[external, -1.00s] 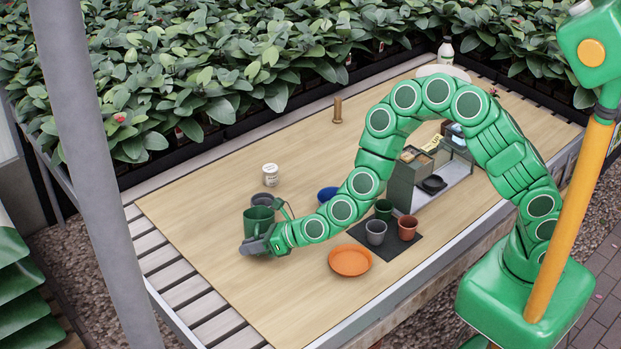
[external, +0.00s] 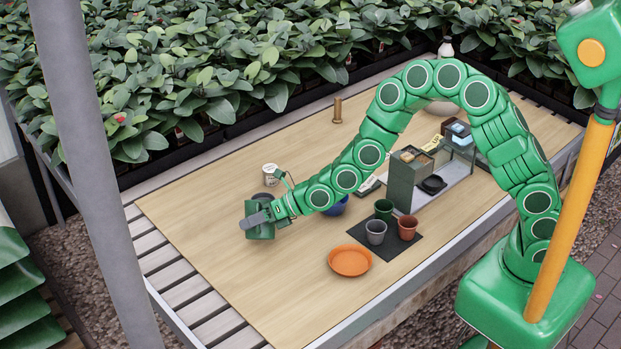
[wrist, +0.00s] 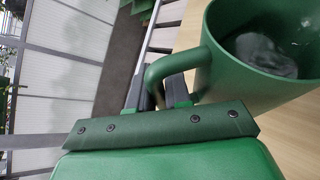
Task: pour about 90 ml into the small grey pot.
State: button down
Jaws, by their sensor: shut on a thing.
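My gripper (wrist: 160,92) is shut on the handle of a green jug (wrist: 232,88). The jug also shows in the external view (external: 262,233), at the left part of the table, apparently held above the top. Clear or greyish liquid (wrist: 268,56) is visible inside it. The small grey pot (external: 376,238) stands upright on a dark mat (external: 401,247), well to the right of my gripper. I cannot see into the pot clearly.
A green pot (external: 383,206) and a terracotta pot (external: 407,231) flank the grey pot. An orange saucer (external: 350,261) lies in front. A blue bowl (external: 338,207) is partly behind my arm. A white tub (external: 270,170) and a dark pot (external: 264,197) stand behind the jug. A shelf unit (external: 403,183) stands behind the mat.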

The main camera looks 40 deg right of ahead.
aim_at(259, 207)
jog(key=shift+w+d+r+m, duration=0.2)
jog(key=shift+w+r+m, duration=0.1)
jog(key=shift+r, duration=0.25)
jog(key=shift+r, duration=0.25)
jog(key=shift+w+d+r+m+g+y, duration=0.3)
jog(key=shift+d+r+m+g+y, duration=0.1)
jog(key=shift+r+m+y, duration=0.1)
jog(key=shift+w+d+r+m+g+y, duration=0.2)
jog(key=shift+w+d+r+m, duration=0.1)
jog(key=shift+r, duration=0.2)
jog(key=shift+w+d+r+m+g+y, duration=0.1)
jog(key=shift+w+d+r+m+y, duration=0.15)
jog(key=shift+r, duration=0.2)
dwell(1.7)
jog(key=shift+a, duration=0.15)
jog(key=shift+s+a+f+n+h, duration=0.25)
jog(key=shift+s+f+n, duration=0.05)
jog(key=shift+f, duration=0.2)
jog(key=shift+s+a+f+n+h, duration=0.2)
jog(key=shift+s+f+n, duration=0.05)
jog(key=shift+f, duration=0.2)
jog(key=shift+s+a+f+n+t+h, duration=0.25)
jog(key=shift+s+a+f+n+t, duration=0.15)
jog(key=shift+f, duration=0.3)
jog(key=shift+s+a+f+n+t+h, duration=0.35)
jog(key=shift+f+n, duration=0.1)
jog(key=shift+f, duration=0.3)
jog(key=shift+s+a+f+n+t+h, duration=0.2)
jog(key=shift+s+a+f+n+t, duration=0.2)
jog(key=shift+f, duration=0.3)
